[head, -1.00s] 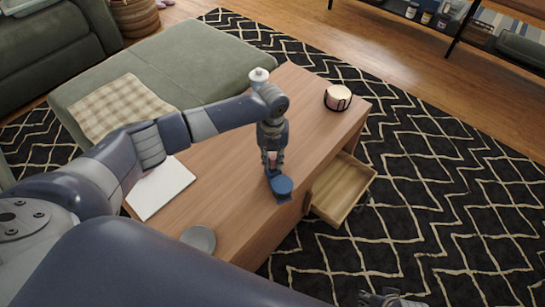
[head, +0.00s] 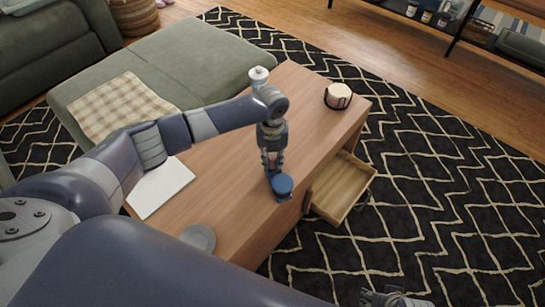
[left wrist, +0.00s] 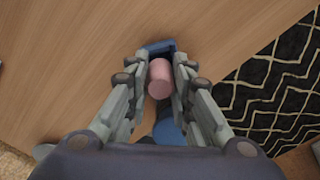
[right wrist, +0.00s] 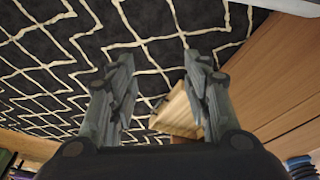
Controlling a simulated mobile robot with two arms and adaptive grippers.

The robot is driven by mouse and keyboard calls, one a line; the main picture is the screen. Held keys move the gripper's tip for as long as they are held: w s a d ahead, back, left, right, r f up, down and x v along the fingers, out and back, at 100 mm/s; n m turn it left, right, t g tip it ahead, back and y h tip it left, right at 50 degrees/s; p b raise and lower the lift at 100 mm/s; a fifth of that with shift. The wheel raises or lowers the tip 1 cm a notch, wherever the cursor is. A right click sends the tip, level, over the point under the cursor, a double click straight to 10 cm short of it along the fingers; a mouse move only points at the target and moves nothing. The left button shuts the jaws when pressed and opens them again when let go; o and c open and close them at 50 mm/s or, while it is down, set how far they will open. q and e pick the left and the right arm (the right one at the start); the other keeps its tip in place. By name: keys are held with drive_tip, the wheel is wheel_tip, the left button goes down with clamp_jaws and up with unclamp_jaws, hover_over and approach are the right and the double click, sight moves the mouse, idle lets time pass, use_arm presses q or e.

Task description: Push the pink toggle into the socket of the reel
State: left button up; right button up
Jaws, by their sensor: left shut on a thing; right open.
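The blue reel (head: 282,187) stands on the wooden coffee table near its right edge, directly below my left gripper (head: 271,163). In the left wrist view the pink toggle (left wrist: 159,80) is between the fingers of my left gripper, which is shut on it. Blue parts of the reel (left wrist: 158,47) show just beyond and beneath the toggle. The socket is hidden, so I cannot tell whether the toggle touches it. My right gripper (right wrist: 160,65) is open and empty, low beside the table; part of it shows at the head view's bottom edge (head: 390,298).
The wooden coffee table (head: 235,172) has an open drawer (head: 342,188) on its right side. A candle in a dark holder (head: 338,96), a white pad (head: 162,187) and a grey round dish (head: 198,238) lie on it. Patterned rug (head: 440,190) surrounds it.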

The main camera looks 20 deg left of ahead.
sight(273, 157)
use_arm(q)
drive_tip(key=shift+f, duration=0.15)
use_arm(e)
drive_tip(key=shift+r, duration=0.2)
use_arm(q)
drive_tip(key=shift+f, duration=0.35)
drive_tip(key=shift+f+b, duration=0.25)
drive_tip(key=shift+b, duration=0.1)
use_arm(e)
drive_tip(key=shift+w+r, duration=0.2)
drive_tip(key=shift+r, duration=0.95)
drive_tip(key=shift+r, duration=0.1)
use_arm(q)
drive_tip(key=o, duration=0.9)
drive_tip(key=shift+o, duration=0.3)
drive_tip(key=shift+f, duration=0.1)
use_arm(e)
drive_tip(key=shift+s+d+r, duration=0.1)
drive_tip(key=shift+s, duration=0.05)
use_arm(q)
wheel_tip(273, 157, up, 12)
drive_tip(key=shift+r, duration=0.1)
